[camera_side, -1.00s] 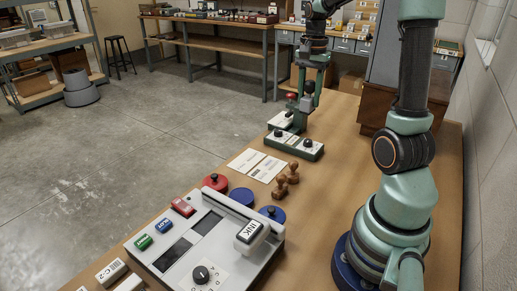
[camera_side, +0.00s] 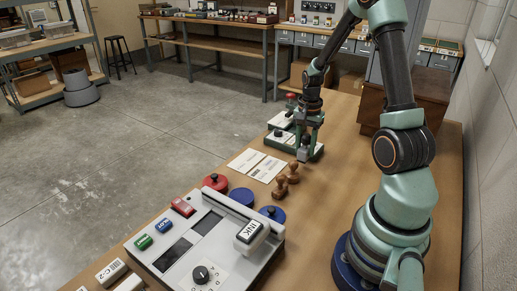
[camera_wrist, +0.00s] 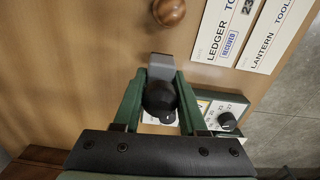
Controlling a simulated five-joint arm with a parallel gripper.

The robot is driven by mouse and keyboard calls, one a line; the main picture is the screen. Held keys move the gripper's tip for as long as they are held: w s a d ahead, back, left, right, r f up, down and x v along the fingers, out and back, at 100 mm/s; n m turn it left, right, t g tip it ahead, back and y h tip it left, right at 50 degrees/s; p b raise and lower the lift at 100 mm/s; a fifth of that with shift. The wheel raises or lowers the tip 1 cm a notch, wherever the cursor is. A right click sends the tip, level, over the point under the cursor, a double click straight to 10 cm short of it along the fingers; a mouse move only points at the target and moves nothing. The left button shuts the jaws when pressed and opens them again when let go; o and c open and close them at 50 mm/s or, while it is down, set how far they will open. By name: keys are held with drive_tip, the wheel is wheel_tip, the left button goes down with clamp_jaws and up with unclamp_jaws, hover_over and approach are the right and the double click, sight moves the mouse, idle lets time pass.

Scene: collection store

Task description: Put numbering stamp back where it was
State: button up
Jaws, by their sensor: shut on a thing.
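The numbering stamp has a round black knob and a grey block-shaped body (camera_wrist: 160,66). My gripper (camera_wrist: 160,98) is shut on it, with the black knob between its two green fingers. I cannot tell whether the stamp's foot touches anything. The unit's dial (camera_wrist: 227,120) shows to the right of the fingers in the wrist view. Part of the unit is hidden behind the gripper.
Two wooden stamps (camera_side: 281,187) stand close in front of the gripper; one knob (camera_wrist: 168,10) shows in the wrist view. Printed cards (camera_side: 258,166) lie to the left. An ink machine (camera_side: 205,240) and round red (camera_side: 216,182) and blue pads stand nearer. Bare tabletop lies right.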

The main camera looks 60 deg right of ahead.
sight(305, 148)
drive_tip(key=shift+f, duration=1.55)
drive_tip(key=o, duration=1.1)
drive_tip(key=shift+f, duration=0.15)
wheel_tip(305, 148, up, 12)
drive_tip(key=shift+r, duration=0.1)
drive_tip(key=a+r+n+t, duration=0.2)
drive_tip(key=a+n, duration=0.3)
drive_tip(key=a, duration=0.3)
drive_tip(key=a+r+n+t, duration=0.1)
drive_tip(key=a+r+n, duration=0.4)
drive_tip(key=a, duration=0.3)
drive_tip(key=a+r+n+t, duration=0.2)
drive_tip(key=a+r+n, duration=0.2)
drive_tip(key=a+n, duration=0.3)
drive_tip(key=shift+s+a+t, duration=0.25)
drive_tip(key=shift+a+t, duration=0.05)
drive_tip(key=shift+a, duration=0.5)
